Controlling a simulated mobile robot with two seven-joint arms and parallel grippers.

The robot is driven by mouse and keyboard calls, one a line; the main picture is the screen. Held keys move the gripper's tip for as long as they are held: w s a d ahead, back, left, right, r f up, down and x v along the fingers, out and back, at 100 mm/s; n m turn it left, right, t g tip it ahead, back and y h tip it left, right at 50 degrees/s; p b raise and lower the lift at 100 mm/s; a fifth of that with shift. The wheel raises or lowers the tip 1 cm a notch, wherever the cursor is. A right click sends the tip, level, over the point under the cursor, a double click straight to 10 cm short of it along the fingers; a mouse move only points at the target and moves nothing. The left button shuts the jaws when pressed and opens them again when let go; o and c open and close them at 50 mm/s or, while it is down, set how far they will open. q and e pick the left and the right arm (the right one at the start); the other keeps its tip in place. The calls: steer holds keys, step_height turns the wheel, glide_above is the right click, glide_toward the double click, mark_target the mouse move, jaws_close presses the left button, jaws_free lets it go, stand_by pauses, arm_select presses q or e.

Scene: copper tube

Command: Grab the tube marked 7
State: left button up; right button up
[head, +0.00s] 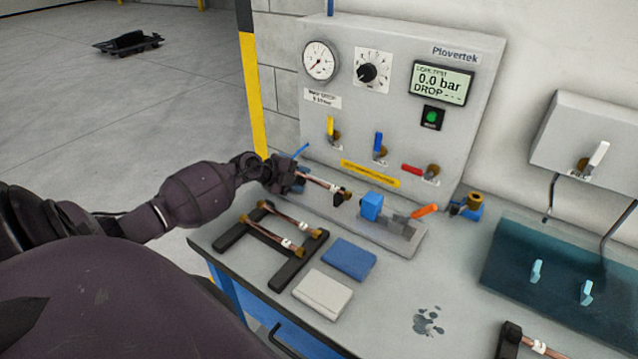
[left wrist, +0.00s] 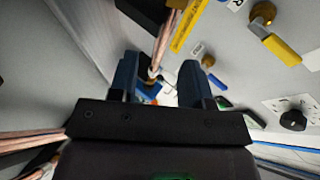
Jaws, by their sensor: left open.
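My left gripper (head: 290,177) is open in front of the test panel, at the left end of a copper tube (head: 320,183) with a white label. In the left wrist view its two fingers (left wrist: 158,80) are apart, and a copper tube (left wrist: 164,42) appears in line with the gap between them. I cannot tell whether they touch it. Two more copper tubes with white labels, a front one (head: 262,237) and a back one (head: 283,219), lie on a black rack (head: 293,270). Another tube (head: 541,348) shows at the bottom right. No tube number is readable. My right gripper is out of view.
The test panel (head: 470,125) with gauge and valve levers stands behind the bench. A blue clamp (head: 371,207) with an orange handle (head: 425,210) is right of the gripper. Blue (head: 349,258) and pale (head: 322,293) cloths lie on the bench. The bench's middle front is mostly clear.

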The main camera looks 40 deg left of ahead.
mark_target(319, 183)
arm_select(q)
steer(key=shift+x, duration=1.4)
steer(key=shift+r, duration=0.1)
jaws_close()
